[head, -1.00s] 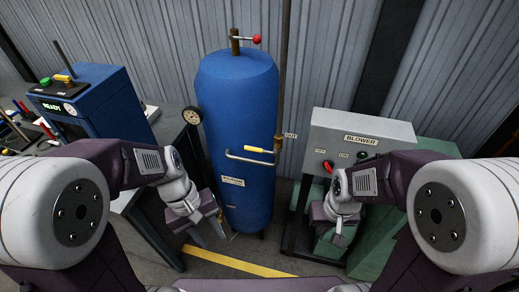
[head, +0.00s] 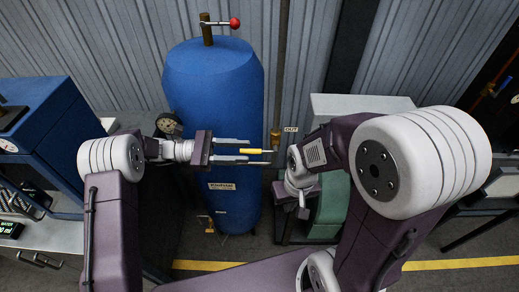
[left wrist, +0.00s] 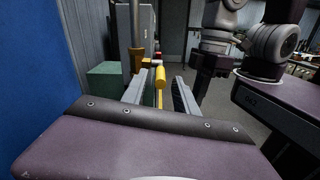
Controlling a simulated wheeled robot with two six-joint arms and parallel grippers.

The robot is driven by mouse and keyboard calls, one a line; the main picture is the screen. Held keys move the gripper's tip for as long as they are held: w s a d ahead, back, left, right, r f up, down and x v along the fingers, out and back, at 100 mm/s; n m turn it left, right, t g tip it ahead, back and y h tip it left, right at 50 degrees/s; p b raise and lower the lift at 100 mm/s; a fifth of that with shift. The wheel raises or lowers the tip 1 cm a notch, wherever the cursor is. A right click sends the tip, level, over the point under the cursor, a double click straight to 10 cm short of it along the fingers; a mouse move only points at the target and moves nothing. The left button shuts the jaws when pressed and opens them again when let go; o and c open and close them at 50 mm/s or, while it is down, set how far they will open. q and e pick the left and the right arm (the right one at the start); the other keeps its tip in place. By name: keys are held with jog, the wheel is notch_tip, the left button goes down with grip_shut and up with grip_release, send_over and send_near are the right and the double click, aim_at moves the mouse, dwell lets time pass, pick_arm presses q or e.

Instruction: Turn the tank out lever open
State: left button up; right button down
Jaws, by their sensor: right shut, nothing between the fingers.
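The tank out lever, with its yellow grip (head: 256,151), crosses the front of the blue tank (head: 213,95) near the brass valve (head: 276,139) by the OUT label (head: 291,129). It points left from the valve. My left gripper (head: 248,150) reaches in from the left, open, its fingers above and below the grip. In the left wrist view, the yellow grip (left wrist: 160,77) stands between the two open fingers (left wrist: 158,92), with gaps visible on both sides. My right gripper (head: 301,207) is shut and empty, low to the right of the tank.
A red-knobbed lever (head: 234,23) tops the tank. A vertical pipe (head: 281,70) runs beside it. A grey box (head: 352,104) stands at right, partly hidden by my right arm. A blue machine (head: 38,130) stands at left. A round gauge (head: 167,123) is near my left wrist.

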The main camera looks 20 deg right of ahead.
aim_at(261, 150)
pick_arm(q)
jog(key=p+x, duration=0.1)
jog(key=x, duration=0.5)
jog(key=shift+s+d, duration=0.15)
jog(key=shift+d, duration=0.05)
jog(key=shift+a, duration=0.15)
grip_shut()
dwell(0.9)
